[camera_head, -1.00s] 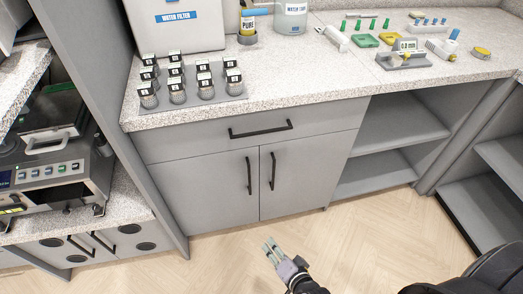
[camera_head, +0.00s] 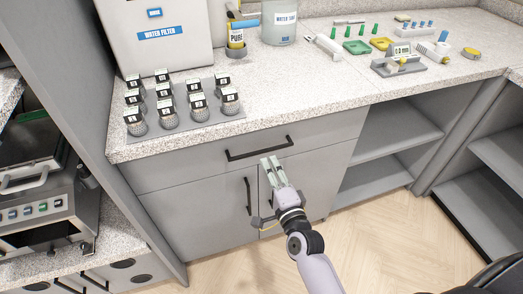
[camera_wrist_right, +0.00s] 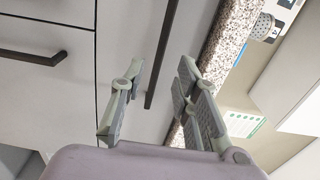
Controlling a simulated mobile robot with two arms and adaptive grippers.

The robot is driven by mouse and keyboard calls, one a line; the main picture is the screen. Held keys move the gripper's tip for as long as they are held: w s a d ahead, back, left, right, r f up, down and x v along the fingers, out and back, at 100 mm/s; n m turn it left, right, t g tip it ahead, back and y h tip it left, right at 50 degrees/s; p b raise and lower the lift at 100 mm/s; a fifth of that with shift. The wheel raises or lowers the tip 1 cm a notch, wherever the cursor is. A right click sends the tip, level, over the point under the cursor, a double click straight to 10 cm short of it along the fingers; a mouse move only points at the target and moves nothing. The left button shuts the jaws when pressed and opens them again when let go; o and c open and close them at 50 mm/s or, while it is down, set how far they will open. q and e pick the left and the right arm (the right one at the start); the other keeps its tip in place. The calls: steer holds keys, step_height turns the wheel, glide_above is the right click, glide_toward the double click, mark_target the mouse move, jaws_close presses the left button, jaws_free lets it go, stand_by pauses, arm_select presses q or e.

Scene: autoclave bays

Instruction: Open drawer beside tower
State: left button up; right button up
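The grey drawer (camera_head: 185,168) sits under the speckled counter, and its front looks flush and shut. Its black bar handle (camera_head: 258,148) runs across the front; in the wrist view the handle (camera_wrist_right: 162,50) appears as an upright dark bar. My right gripper (camera_head: 271,162) is just below the handle's right part in the head view. In the wrist view its fingers (camera_wrist_right: 158,95) are spread apart and empty, with the handle beyond the gap between them. I cannot see contact with the handle. My left gripper is not in view.
Two cabinet doors with black upright handles (camera_head: 248,196) are below the drawer. Several capped jars (camera_head: 196,108) stand on a grey mat above it. A tall grey panel (camera_head: 75,80) and a machine (camera_head: 40,205) are on the left. Open shelves (camera_head: 395,135) are on the right.

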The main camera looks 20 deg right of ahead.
mark_target(262, 153)
steer(key=w, duration=0.7)
steer(key=shift+w+a, duration=0.1)
steer(key=shift+w, duration=0.1)
steer(key=shift+c, duration=0.3)
jaws_close()
stand_by(0.3)
